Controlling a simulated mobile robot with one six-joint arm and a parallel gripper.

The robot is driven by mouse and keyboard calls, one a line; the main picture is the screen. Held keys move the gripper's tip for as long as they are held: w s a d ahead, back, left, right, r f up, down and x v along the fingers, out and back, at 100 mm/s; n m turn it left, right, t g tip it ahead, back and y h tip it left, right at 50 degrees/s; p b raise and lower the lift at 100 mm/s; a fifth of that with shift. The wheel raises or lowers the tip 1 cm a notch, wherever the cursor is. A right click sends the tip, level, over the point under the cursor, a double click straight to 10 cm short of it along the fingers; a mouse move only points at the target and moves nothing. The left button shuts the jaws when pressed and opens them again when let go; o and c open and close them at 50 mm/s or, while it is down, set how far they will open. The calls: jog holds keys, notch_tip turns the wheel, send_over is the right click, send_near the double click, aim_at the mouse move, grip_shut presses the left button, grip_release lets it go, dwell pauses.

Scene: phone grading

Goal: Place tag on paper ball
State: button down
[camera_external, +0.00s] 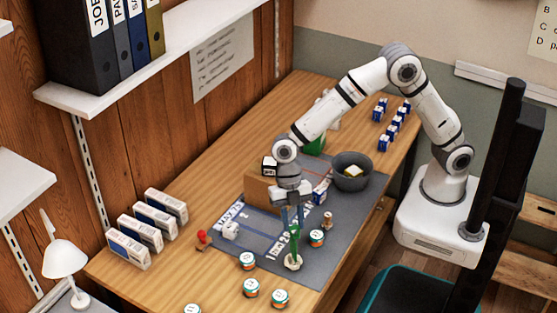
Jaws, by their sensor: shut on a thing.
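My gripper (293,222) points down over the front part of the grey mat (345,213). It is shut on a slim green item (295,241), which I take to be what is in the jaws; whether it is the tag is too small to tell. The item's lower end reaches a small round beige piece (293,263) on the mat; I cannot tell whether they are joined. A small white lump (230,230), possibly the paper ball, sits on the mat to the left of my gripper. No tag can be clearly made out.
A cardboard box (258,190) and a dark bowl (352,177) stand behind my gripper. Several small jars (251,287) stand at the front. A red stamp (203,240) and white boxes (166,205) are at left; blue-and-white boxes (383,142) stand at the back right.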

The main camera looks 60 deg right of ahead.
jog(key=shift+f+b, duration=0.15)
jog(key=shift+b, duration=0.15)
jog(key=c, duration=1.1)
grip_release()
